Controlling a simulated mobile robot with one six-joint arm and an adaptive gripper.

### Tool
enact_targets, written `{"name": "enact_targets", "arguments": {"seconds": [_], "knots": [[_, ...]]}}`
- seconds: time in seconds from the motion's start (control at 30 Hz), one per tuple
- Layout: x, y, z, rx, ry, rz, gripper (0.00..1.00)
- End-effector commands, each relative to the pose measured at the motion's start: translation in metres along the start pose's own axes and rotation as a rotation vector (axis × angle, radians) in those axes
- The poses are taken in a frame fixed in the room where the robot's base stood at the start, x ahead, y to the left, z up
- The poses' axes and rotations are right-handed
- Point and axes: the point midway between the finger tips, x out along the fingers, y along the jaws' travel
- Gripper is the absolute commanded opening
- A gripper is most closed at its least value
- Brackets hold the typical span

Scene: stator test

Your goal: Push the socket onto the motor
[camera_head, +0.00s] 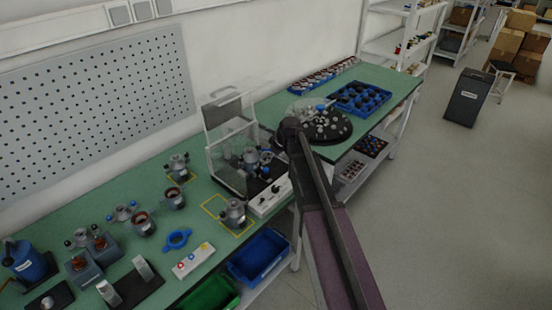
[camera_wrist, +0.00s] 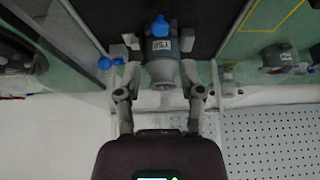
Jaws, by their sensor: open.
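A grey motor (camera_wrist: 161,72) with a white label stands in the test box, between the two fingers of my gripper (camera_wrist: 160,58). The gripper is open, with one finger on each side of the motor; I cannot tell whether they touch it. A blue cap (camera_wrist: 161,27) shows at the motor's far end, and a blue part (camera_wrist: 105,62) lies left of the left finger. In the head view the motor (camera_head: 251,157) is inside the clear-walled test box, partly hidden by my arm. I cannot tell which part is the socket.
The clear test box (camera_head: 228,173) has its lid raised and a white control panel (camera_head: 270,197) in front. Another motor (camera_head: 234,212) stands in a yellow outline to its left. A round black turntable (camera_head: 338,133) with small parts is to the right.

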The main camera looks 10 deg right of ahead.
Motion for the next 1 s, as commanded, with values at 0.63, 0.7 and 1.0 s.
{"name": "enact_targets", "arguments": {"seconds": [0.63, 0.7, 1.0], "knots": [[0.028, 0.001, 0.0, 0.0, 0.0, 0.001, 0.5], [0.028, 0.001, 0.0, 0.001, 0.0, 0.001, 0.5], [0.03, 0.001, 0.001, 0.001, 0.0, 0.001, 0.5]]}}
